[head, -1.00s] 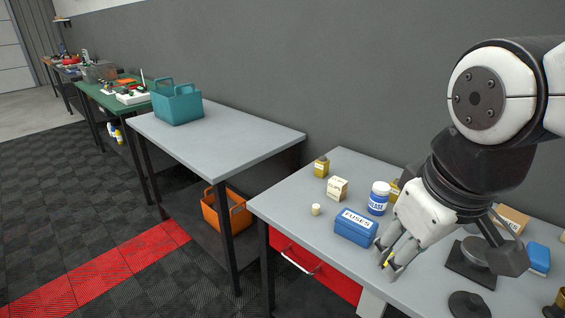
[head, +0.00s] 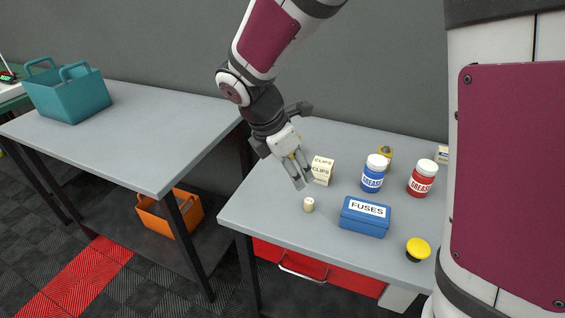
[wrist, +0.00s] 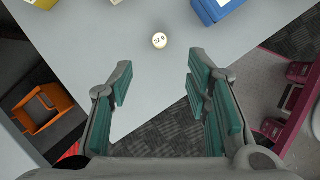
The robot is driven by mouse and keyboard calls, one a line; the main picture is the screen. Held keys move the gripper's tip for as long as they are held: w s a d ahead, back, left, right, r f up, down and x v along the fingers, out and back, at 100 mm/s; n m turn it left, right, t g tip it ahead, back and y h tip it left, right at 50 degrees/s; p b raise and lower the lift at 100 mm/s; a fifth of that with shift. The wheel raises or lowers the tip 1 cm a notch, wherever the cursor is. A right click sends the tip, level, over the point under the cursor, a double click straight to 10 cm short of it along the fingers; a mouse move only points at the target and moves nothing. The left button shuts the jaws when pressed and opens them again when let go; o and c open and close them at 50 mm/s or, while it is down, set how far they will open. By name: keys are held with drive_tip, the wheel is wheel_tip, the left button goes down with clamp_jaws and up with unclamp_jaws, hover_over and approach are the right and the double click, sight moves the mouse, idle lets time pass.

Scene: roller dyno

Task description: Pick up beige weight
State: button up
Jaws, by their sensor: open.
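The beige weight (head: 308,204) is a small upright cylinder on the grey table, left of the blue fuses box (head: 365,217). In the wrist view the weight (wrist: 160,40) shows its round top with "22 g" on it, ahead of the fingertips and between their lines. My gripper (head: 302,181) is above the table, just behind and above the weight, pointing down. In the wrist view my gripper (wrist: 158,80) has its green-padded fingers wide apart with nothing between them. It is not touching the weight.
A clips box (head: 322,171) stands close behind my gripper. Blue (head: 373,174) and red (head: 422,178) grease jars and a yellow-topped button (head: 418,249) are to the right. A teal basket (head: 68,95) stands on the left table; an orange basket (head: 170,212) is below.

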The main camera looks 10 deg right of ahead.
sight(309, 201)
drive_tip(key=b+x, duration=0.1)
drive_tip(key=x, duration=1.2)
drive_tip(key=shift+a+f, duration=0.15)
drive_tip(key=shift+f, duration=0.1)
drive_tip(key=c, duration=1)
